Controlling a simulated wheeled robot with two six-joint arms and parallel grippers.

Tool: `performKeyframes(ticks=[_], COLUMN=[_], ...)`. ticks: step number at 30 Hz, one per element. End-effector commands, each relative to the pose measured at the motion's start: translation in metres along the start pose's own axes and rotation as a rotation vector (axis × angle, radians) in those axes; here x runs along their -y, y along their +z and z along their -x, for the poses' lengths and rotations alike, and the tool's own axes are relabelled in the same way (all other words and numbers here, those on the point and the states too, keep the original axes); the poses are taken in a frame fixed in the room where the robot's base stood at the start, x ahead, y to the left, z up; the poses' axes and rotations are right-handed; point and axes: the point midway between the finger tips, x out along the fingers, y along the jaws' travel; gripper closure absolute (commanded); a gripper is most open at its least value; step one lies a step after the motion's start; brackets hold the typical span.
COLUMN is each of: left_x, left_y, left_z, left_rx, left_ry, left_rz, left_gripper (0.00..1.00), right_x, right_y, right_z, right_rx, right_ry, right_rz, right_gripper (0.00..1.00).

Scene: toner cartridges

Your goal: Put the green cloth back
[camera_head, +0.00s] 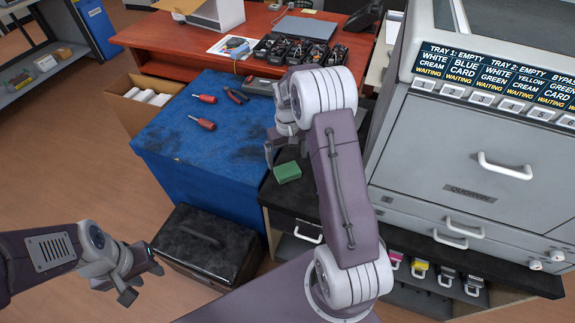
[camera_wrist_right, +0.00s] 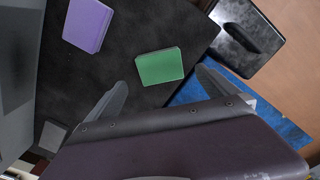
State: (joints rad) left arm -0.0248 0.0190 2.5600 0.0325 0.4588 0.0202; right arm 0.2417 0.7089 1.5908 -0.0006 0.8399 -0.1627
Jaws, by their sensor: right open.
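The green cloth (camera_head: 287,172), a small folded pad, lies on the black top (camera_head: 320,208) beside the blue bench. In the right wrist view the green cloth (camera_wrist_right: 161,66) lies flat, just beyond the fingertips. My right gripper (camera_head: 273,156) is over the black top, beside the cloth. In the wrist view its two fingers (camera_wrist_right: 163,84) are spread apart with nothing between them. My right arm hides part of the black top in the head view. My left gripper (camera_head: 143,281) is open and empty at the lower left, in front of the black toolbox.
A purple pad (camera_wrist_right: 88,25) lies on the black top near the cloth. The blue bench (camera_head: 165,150) holds screwdrivers (camera_head: 202,122) and pliers (camera_head: 236,96). A black toolbox (camera_head: 207,245) stands on the floor. The big grey printer (camera_head: 455,150) is at right, with colored cartridges below.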

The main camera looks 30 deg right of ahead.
Motion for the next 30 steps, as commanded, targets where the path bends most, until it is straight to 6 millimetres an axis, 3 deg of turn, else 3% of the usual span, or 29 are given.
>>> performKeyframes(ticks=[1,6,13,16,20,24,27,30], left_x=[0.000,0.000,0.000,0.000,0.000,0.000,0.000,0.000], left_y=[-0.001,-0.001,-0.001,-0.001,-0.001,-0.001,-0.001,-0.001], left_z=[0.004,0.009,0.009,0.009,0.009,0.009,0.009,0.009], left_rx=[0.000,0.000,0.000,0.000,0.000,0.000,0.000,0.000], left_ry=[0.000,0.000,0.000,0.000,0.000,0.000,0.000,0.000], left_rz=[0.000,0.000,0.000,0.000,0.000,0.000,0.000,0.000], left_gripper=[0.64,0.64,0.64,0.64,0.64,0.64,0.64,0.64], right_x=[0.000,0.000,0.000,0.013,0.053,0.084,0.092,0.095], right_y=[-0.001,-0.001,0.000,0.013,0.067,0.135,0.171,0.188], right_z=[0.016,0.045,0.055,0.058,0.062,0.058,0.053,0.050], right_rx=[-0.004,-0.003,-0.001,-0.009,-0.041,-0.079,-0.096,-0.104], right_ry=[0.001,0.000,0.000,-0.001,-0.007,-0.016,-0.021,-0.023], right_rz=[0.000,0.000,0.000,0.008,0.031,0.049,0.054,0.056], right_gripper=[0.02,0.02,0.02,0.02,0.02,0.02,0.02,0.02])
